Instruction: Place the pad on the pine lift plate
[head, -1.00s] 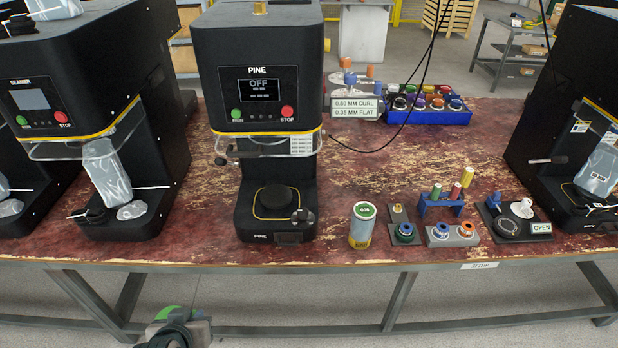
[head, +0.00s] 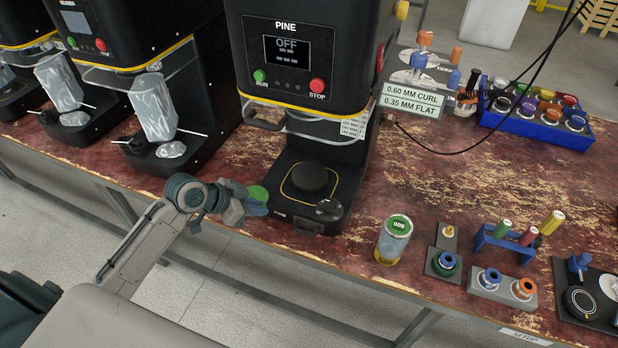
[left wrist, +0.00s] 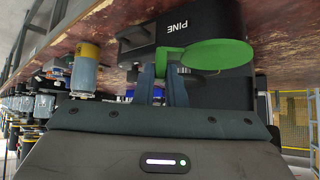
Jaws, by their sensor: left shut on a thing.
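The pad is a flat green disc (head: 257,192) with a small tab. It shows more fully in the left wrist view (left wrist: 215,54). My left gripper (head: 256,207) is shut on the pad's tab, with its fingers (left wrist: 163,83) below the disc in the wrist view. The pine lift plate (head: 309,178) is a round black plate inside a yellow outline on the base of the black PINE machine (head: 290,60). The pad is at the left front of that base, apart from the plate. In the head view the gripper partly hides the pad. My right gripper is not in view.
A clear guard (head: 325,128) hangs above the plate, and a round knob (head: 329,209) is at the base's front right. A green-topped can (head: 394,242) stands to the right. Small tooling stands (head: 502,285) are farther right. Another seamer (head: 160,80) stands to the left.

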